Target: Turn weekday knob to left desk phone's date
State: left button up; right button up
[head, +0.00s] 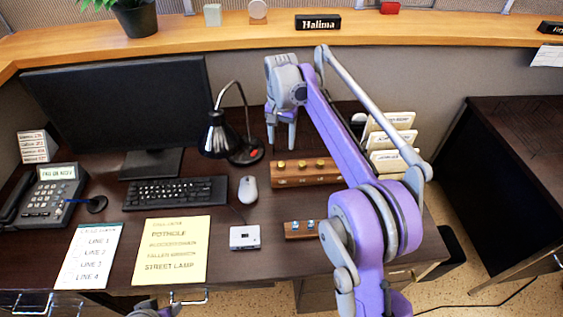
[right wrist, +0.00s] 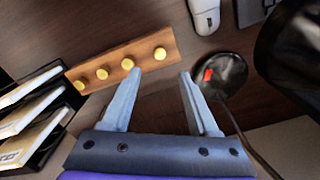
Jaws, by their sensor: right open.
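The left desk phone (head: 42,196) stands at the left of the desk. Its lit display (head: 57,173) shows a short date, apparently starting with FRI, but too small to read surely. A wooden knob board (head: 325,181) with several yellow knobs lies right of the mouse; it also shows in the right wrist view (right wrist: 143,57). I cannot tell which knob is the weekday one. My right gripper (head: 281,146) is open and empty, pointing down behind the board. In the right wrist view its fingertips (right wrist: 160,73) are apart, near the end knob (right wrist: 160,53).
A desk lamp (head: 217,135) stands left of my right gripper, its base (right wrist: 222,73) close to one finger. A file rack (right wrist: 30,112) is beyond the board's other end. A smaller board (head: 301,236) with pale knobs, a mouse (head: 248,190) and a keyboard (head: 175,191) lie nearby.

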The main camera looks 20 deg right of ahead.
aim_at(282, 164)
notch_tip(282, 164, down, 10)
jog(key=shift+r+b, duration=0.1)
jog(key=shift+b, duration=0.4)
grip_shut()
